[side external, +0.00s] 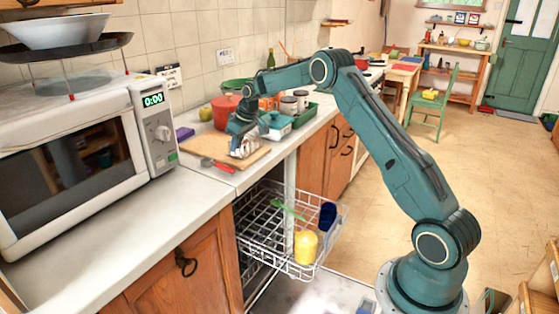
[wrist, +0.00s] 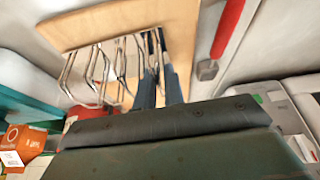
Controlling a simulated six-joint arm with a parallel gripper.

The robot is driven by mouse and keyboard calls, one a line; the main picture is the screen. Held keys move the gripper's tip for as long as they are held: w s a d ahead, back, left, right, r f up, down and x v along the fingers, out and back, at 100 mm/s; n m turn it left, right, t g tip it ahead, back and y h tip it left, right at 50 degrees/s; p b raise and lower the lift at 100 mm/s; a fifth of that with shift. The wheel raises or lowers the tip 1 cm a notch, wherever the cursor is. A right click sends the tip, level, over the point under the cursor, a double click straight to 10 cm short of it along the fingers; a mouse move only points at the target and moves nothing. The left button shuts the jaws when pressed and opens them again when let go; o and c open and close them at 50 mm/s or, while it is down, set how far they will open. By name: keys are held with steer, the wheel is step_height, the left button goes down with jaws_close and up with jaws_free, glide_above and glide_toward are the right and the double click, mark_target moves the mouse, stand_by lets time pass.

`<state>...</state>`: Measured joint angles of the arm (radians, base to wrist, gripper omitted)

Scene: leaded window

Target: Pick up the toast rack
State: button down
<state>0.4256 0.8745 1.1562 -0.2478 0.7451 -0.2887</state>
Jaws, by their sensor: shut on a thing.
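The toast rack (wrist: 98,72) is a row of thin metal wire loops. In the wrist view it lies over the wooden board (wrist: 75,30), left of and between the fingers of my gripper (wrist: 155,75). The fingers are shut on the wire at its right end. In the side view the toast rack (side external: 240,150) shows small and silvery at the tip of my gripper (side external: 238,140), at the board (side external: 200,150). I cannot tell whether the rack touches the board or is just above it.
A red-handled tool (side external: 219,166) lies at the board's front edge. Behind stand a red pot (side external: 224,108), a teal dish (side external: 274,124) and jars (side external: 289,104). The microwave (side external: 80,160) is at left. An open dishwasher rack (side external: 265,222) with a yellow cup (side external: 305,247) sits below the counter.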

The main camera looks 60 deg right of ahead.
steer(key=shift+r, duration=0.2)
step_height(320, 180, up, 10)
steer(key=shift+f, duration=0.1)
stand_by(0.4)
steer(key=shift+a, duration=0.1)
stand_by(0.5)
